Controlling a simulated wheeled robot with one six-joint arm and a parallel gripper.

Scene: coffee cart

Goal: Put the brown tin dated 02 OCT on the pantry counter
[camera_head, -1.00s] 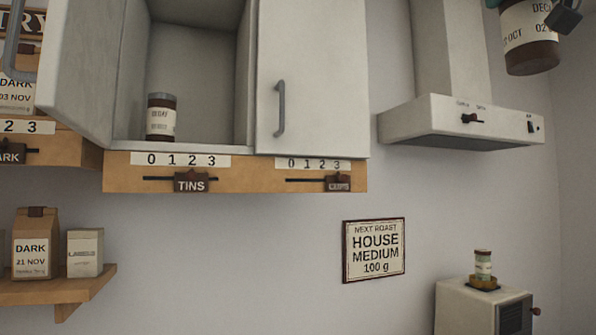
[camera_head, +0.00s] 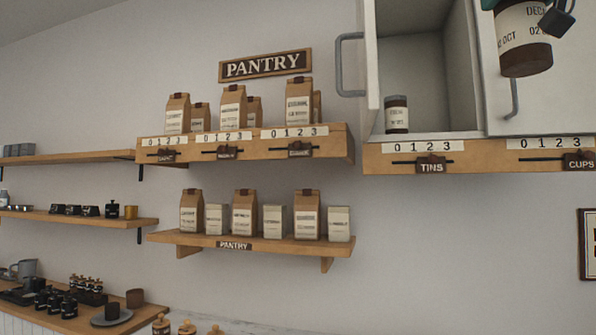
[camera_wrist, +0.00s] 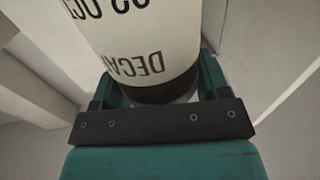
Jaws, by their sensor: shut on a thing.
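The brown tin (camera_head: 523,60) has a white label that reads in part "DECA" and "02 OCT". It shows at the top right of the head view, held high in front of the cabinet. It also fills the top of the wrist view (camera_wrist: 120,40), with the label upside down. My gripper (camera_wrist: 150,95) is shut on it; in the head view only a dark part and a bit of teal show beside the tin. The pantry counter cannot be made out for certain; a wooden counter (camera_head: 75,318) shows at the lower left.
An open cabinet (camera_head: 425,75) holds another tin (camera_head: 396,115) above a "TINS" rail. Pantry shelves (camera_head: 340,148) with several bags hang left of it, under a PANTRY sign (camera_head: 265,66). Cups and small jars stand on the counter at lower left.

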